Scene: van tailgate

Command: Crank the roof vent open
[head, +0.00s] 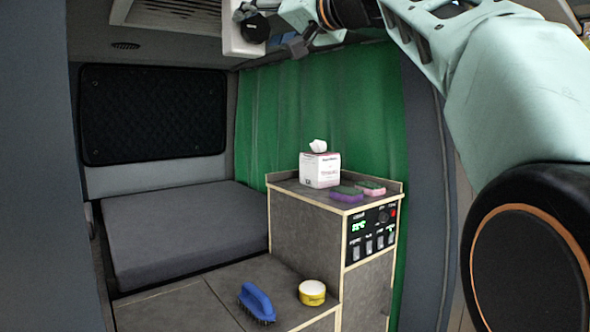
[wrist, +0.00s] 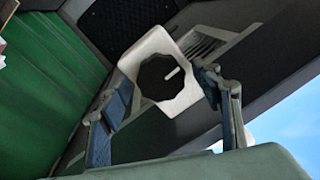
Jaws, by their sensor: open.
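The roof vent (head: 170,14) is a pale louvred panel in the ceiling at the top of the head view. Its slats (wrist: 205,45) also show in the wrist view. A black round crank knob (head: 255,28) sits on a white housing (head: 233,40) beside it. In the wrist view the knob (wrist: 158,78) is many-sided with a white mark, on the white housing (wrist: 184,98). My gripper (head: 296,44) is open and empty, just right of the knob. In the wrist view its fingers (wrist: 163,92) stand either side of the knob, apart from it.
A cabinet (head: 305,213) below carries a tissue box (head: 320,169) and sponges (head: 347,194). A blue brush (head: 256,301) and a yellow tub (head: 312,292) lie on the lower bench. A green curtain (head: 290,110) hangs behind. The ceiling is close above my gripper.

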